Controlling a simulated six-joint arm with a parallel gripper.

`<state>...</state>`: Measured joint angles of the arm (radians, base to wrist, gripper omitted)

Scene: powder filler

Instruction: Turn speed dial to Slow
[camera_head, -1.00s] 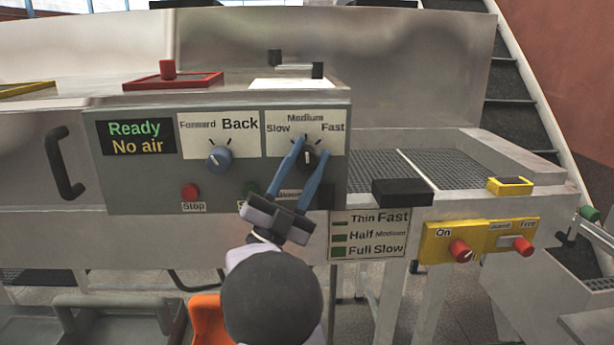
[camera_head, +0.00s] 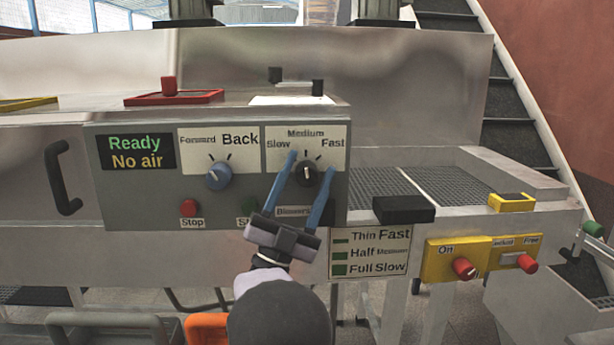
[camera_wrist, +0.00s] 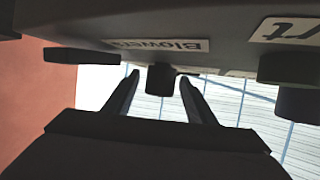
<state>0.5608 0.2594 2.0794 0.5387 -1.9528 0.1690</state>
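The speed dial (camera_head: 307,174) is a black round knob on the grey control panel, under the labels Slow at left, Medium on top and Fast at right. Its small pale mark points roughly up, towards Medium; the exact angle is hard to tell. My gripper (camera_head: 311,159) reaches up from below with two blue fingers, one on each side of the dial. In the wrist view the dark knob (camera_wrist: 160,78) sits between the fingertips (camera_wrist: 159,75), with a gap on both sides. The gripper is open and holds nothing.
A blue Forward/Back dial (camera_head: 219,175) and a red Stop button (camera_head: 189,208) are to the left. The Start button is largely out of sight behind my gripper. A black box (camera_head: 403,209) juts out at right, near a yellow switch panel (camera_head: 455,260).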

